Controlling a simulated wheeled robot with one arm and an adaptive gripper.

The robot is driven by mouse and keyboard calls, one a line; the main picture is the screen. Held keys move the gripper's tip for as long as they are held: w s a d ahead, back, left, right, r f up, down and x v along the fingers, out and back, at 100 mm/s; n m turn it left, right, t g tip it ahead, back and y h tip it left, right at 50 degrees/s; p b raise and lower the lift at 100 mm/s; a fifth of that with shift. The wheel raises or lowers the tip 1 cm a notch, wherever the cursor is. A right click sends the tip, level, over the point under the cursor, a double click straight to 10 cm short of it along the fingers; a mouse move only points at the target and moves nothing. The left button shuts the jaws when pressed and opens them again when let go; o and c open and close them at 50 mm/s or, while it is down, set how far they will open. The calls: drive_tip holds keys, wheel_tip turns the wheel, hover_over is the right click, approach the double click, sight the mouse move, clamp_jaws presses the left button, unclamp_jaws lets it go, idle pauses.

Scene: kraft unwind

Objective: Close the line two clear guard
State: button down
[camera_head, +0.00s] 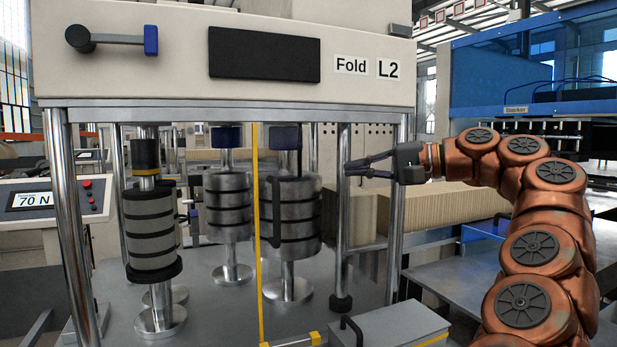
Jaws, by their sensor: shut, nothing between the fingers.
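The machine marked Fold L2 (266,60) fills the left and middle of the head view. A thin upright yellow strip (257,220) with a dark upright handle (276,210) beside it stands in front of its rollers. These look like parts of the clear guard; its transparent panel is hard to make out, and I cannot tell how far it stands open. My gripper (348,168) is right of the handle, near the machine's right-hand posts. It points left, its thin dark fingers are shut and empty, and it appears apart from the handle.
Banded metal rollers (228,205) stand on the machine's grey deck. Chrome posts (396,215) frame the opening. A low grey box (390,328) with a black handle is at the front. A 70 N display panel (50,200) is at left; a blue machine (530,70) is behind at right.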

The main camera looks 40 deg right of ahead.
sight(292, 178)
drive_tip(key=p+x, duration=0.1)
drive_tip(key=x, duration=0.9)
drive_tip(key=shift+w+a+f, duration=0.1)
drive_tip(key=shift+w+a, duration=0.05)
drive_tip(key=shift+a, duration=0.55)
drive_tip(key=shift+w+a+f, duration=0.1)
drive_tip(key=shift+a, duration=0.6)
drive_tip(key=shift+w+a+f+p, duration=0.2)
drive_tip(key=shift+a+p, duration=0.1)
drive_tip(key=shift+a, duration=0.15)
drive_tip(key=shift+d, duration=0.1)
